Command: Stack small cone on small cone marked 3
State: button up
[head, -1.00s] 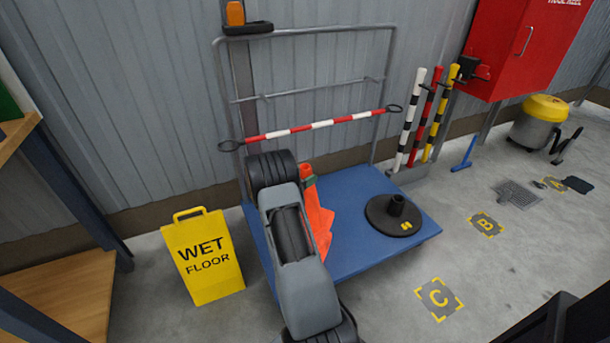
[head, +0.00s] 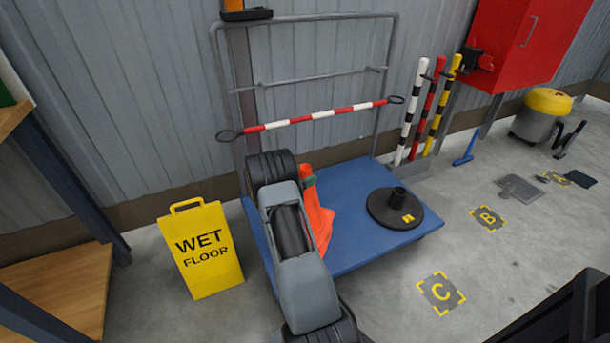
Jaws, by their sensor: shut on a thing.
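Orange cone material (head: 317,212) shows on the blue platform cart, just right of my arm. It has a narrow upper end with a dark greenish band and a wider lower part. My arm covers its left side, so I cannot tell whether it is one cone or more. No number 3 is readable on it. My arm reaches up from the bottom of the view over the cart's left part. My gripper is hidden behind the arm, and what it holds cannot be seen.
The blue cart (head: 359,232) also carries a round black base (head: 378,210) with a short socket. A yellow wet floor sign (head: 203,250) stands left of the cart. Striped posts (head: 433,112) stand behind right. The floor around mark C (head: 440,293) is clear.

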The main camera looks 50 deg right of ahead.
notch_tip(320, 180, down, 7)
jog(key=b, duration=0.5)
jog(key=o, duration=1.6)
jog(key=shift+f, duration=0.1)
jog(key=w+a+p, duration=0.2)
jog(key=a+p, duration=0.1)
jog(key=a, duration=1)
jog(key=shift+a+p, duration=0.35)
jog(key=shift+p, duration=0.05)
notch_tip(320, 180, up, 15)
jog(key=s+a+m+g+y+p, duration=0.2)
jog(key=s+a+m+y+p, duration=0.15)
jog(key=p, duration=0.45)
jog(key=s+a+r+m+t+y+p, duration=0.2)
jog(key=s+a+r+m+y+p, duration=0.2)
jog(key=a+r+p, duration=0.3)
jog(key=s+a+r+m+t+y+p, duration=0.3)
jog(key=a+r+p, duration=0.5)
jog(key=r, duration=0.9)
jog(key=s+a+r+m+t+y+p, duration=0.3)
jog(key=s+a+r+m+y+p, duration=0.2)
jog(key=r, duration=0.7)
jog(key=s+a+y+p, duration=0.2)
jog(key=s+p, duration=0.1)
jog(key=p, duration=0.1)
jog(key=shift+s+a+r, duration=0.15)
jog(key=shift+a+r, duration=0.2)
jog(key=shift+m, duration=0.25)
